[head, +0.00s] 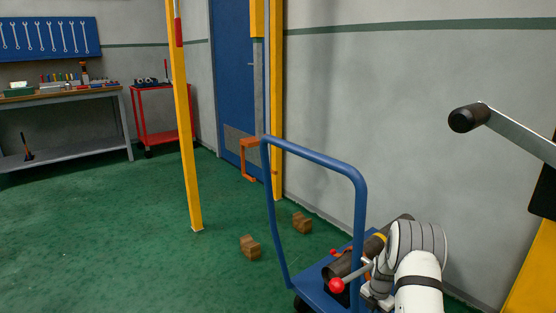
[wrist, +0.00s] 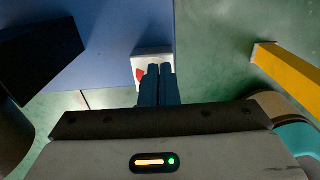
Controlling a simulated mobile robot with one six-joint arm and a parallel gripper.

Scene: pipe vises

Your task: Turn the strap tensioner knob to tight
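In the wrist view, a small white plate (wrist: 139,61) with a red mark (wrist: 141,73) sits at the edge of a blue surface (wrist: 110,50). I take it to be the tensioner's plate; the knob itself cannot be made out and may be behind my fingers. My gripper (wrist: 157,70) has its two dark fingers side by side, closed together, with the tips over the plate. Whether they touch it, or hold anything thin, I cannot tell. In the head view my arm covers the gripper and the plate.
In the head view, a blue trolley (head: 363,215) carries a dark pipe (head: 345,264) and a red-ended handle (head: 337,286). Wooden blocks (head: 250,248) lie on the green floor. A black-gripped crank (head: 469,118) juts in at right. In the wrist view, a dark block (wrist: 40,55) stands at left.

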